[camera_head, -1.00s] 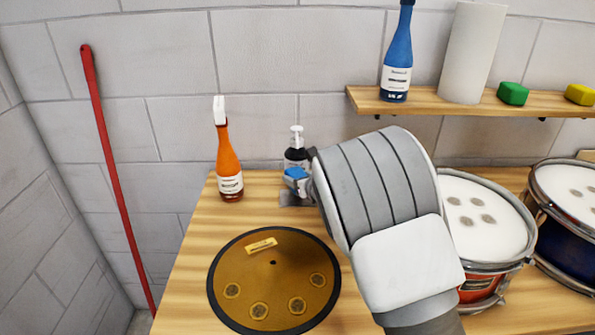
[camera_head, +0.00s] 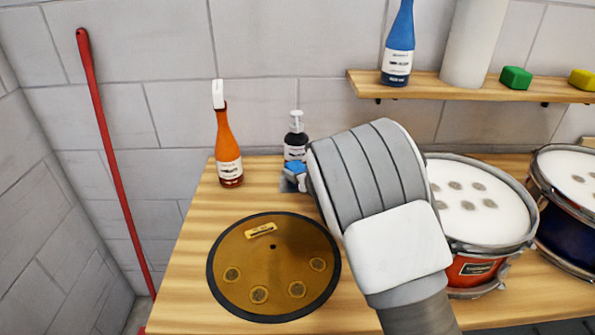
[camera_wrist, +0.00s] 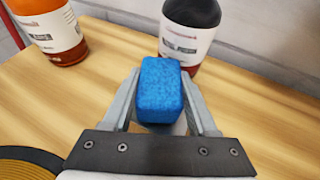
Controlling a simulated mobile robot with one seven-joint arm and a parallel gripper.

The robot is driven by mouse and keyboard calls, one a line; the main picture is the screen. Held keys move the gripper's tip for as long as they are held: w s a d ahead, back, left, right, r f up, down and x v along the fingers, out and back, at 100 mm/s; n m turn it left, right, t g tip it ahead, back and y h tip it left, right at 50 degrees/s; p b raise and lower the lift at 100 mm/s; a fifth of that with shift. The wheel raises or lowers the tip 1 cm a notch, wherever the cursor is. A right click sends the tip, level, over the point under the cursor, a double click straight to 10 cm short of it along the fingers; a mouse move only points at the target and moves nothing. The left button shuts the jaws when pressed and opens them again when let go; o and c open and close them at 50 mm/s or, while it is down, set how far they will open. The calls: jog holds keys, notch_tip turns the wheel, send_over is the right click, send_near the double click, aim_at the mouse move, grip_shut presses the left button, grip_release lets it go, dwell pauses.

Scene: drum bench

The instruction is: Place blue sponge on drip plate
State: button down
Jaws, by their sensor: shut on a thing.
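The blue sponge (camera_head: 296,166) is a small block near the back of the bench, in front of a dark pump bottle (camera_head: 295,143). My gripper (camera_head: 299,180) is shut on it; my arm hides most of the gripper in the head view. In the wrist view the blue sponge (camera_wrist: 160,90) sits between the two fingers of my gripper (camera_wrist: 160,108).
An orange spray bottle (camera_head: 228,155) stands left of the pump bottle. A round brown cymbal-like disc (camera_head: 273,275) lies in front. A red drum (camera_head: 480,225) and a blue drum (camera_head: 570,240) stand right. A shelf (camera_head: 440,88) above holds a blue bottle (camera_head: 398,50), paper roll, and green and yellow sponges.

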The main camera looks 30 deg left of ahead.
jog(key=shift+f+b, duration=0.4)
jog(key=shift+b, duration=0.15)
jog(key=shift+c, duration=0.5)
grip_release()
jog(key=v, duration=1.7)
jog(key=shift+d+r, duration=0.15)
jog(key=shift+s, duration=0.2)
